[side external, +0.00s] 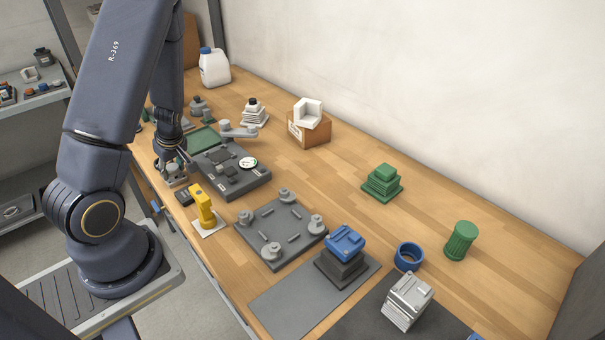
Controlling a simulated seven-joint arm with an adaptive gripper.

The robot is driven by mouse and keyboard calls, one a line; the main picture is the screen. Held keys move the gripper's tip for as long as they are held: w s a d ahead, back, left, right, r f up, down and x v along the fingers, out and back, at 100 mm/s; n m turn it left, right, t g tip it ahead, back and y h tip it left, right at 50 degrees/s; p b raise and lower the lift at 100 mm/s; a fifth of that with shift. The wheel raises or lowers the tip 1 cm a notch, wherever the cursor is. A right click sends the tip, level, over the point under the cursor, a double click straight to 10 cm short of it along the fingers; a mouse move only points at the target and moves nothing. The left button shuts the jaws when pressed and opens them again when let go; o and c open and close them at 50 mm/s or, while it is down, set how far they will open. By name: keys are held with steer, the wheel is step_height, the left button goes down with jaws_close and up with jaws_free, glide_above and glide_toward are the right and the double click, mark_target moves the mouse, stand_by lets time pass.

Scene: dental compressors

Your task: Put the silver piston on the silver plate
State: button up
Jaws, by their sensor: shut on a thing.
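My gripper (172,163) is low over the far left part of the bench, next to the dark gauge panel. It is shut on a small grey part (177,177), mostly hidden by the fingers; it may be the silver piston, but it is too small to be sure. A grey plate with round corner posts (283,229) lies on the bench nearer the camera, well apart from my gripper. A flat, plain grey plate (277,303) lies nearer still, with a dark block and blue part at its far side. I cannot tell which one is the silver plate.
A yellow part (203,205) stands between my gripper and the posted plate. The dark gauge panel (232,174) is beside my gripper. A blue ring (408,257), a green ribbed cylinder (460,241) and a silver finned block (408,301) stand at right.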

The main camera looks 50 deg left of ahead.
steer(key=o, duration=1.2)
steer(key=shift+c, duration=0.2)
steer(key=v, duration=1.2)
steer(key=w+d+r+m+t+h, duration=0.25)
steer(key=d+m, duration=0.25)
steer(key=d, duration=0.3)
steer(key=w+d+r+m+t+h, duration=0.1)
steer(key=w+d+r+m+h, duration=0.2)
steer(key=d, duration=0.4)
steer(key=s+d+r+m+t+y, duration=0.1)
steer(key=s+d+r+m+t, duration=0.2)
steer(key=d+r+m, duration=0.6)
steer(key=s+d+m, duration=0.2)
steer(key=m, duration=0.1)
steer(key=shift+r, duration=0.15)
steer(key=shift+s, duration=0.1)
